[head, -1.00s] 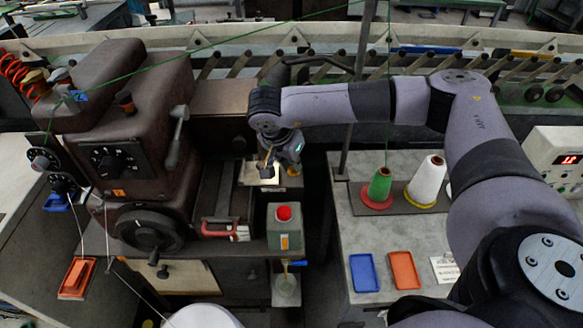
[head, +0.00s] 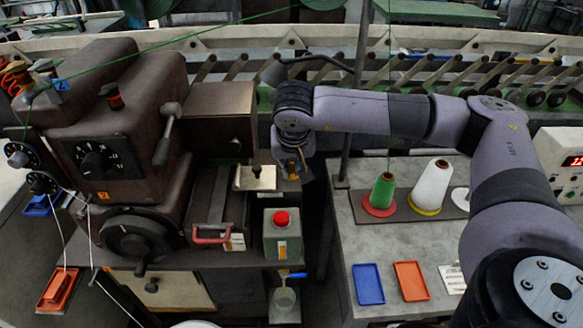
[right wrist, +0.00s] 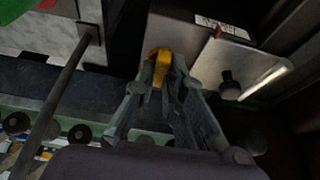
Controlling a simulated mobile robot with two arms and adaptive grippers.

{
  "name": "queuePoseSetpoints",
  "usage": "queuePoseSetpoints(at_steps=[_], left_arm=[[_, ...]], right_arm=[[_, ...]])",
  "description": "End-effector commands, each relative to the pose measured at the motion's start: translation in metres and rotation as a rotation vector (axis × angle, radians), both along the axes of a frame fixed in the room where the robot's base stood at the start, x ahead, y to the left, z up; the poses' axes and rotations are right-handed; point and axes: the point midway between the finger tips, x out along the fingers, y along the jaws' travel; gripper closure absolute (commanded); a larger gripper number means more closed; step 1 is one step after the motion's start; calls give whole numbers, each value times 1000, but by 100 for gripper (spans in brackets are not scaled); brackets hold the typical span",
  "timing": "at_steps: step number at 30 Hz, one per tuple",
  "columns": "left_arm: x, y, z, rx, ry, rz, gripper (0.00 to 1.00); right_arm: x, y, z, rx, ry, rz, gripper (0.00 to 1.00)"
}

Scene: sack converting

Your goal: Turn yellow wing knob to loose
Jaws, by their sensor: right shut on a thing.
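The yellow wing knob (right wrist: 160,58) sits between the fingertips of my right gripper (right wrist: 161,72) in the right wrist view. The fingers are shut on it, and its top still shows between them. In the head view my right gripper (head: 292,168) points down just right of the bright metal plate, and only a little yellow of the knob (head: 293,176) shows; the fingers hide the rest. My left gripper is not in view.
The bright metal plate (head: 255,178) with a dark knob lies just left of the gripper. A grey box with a red button (head: 281,218) stands in front. To the right, a table (head: 415,240) holds thread cones (head: 432,186) and small trays. A thin upright pole rises behind.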

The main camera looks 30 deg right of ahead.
Motion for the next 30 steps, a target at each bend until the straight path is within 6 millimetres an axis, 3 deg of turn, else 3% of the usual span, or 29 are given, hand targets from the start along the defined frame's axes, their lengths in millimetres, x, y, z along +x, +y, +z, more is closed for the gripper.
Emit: queuePoseSetpoints(at_steps=[1, 12, 13, 21, 30], left_arm=[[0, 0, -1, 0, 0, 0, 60], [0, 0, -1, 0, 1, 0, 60], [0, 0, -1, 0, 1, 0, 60], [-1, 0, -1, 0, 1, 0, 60], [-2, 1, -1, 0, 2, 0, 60]], right_arm=[[-4, 0, -7, -1, 19, 7, 100], [-4, 1, -6, 0, 19, 11, 100], [-4, 1, -6, 0, 19, 11, 89], [-3, 0, -6, -1, 17, 9, 71], [-2, 0, -2, 0, 7, 7, 69]])
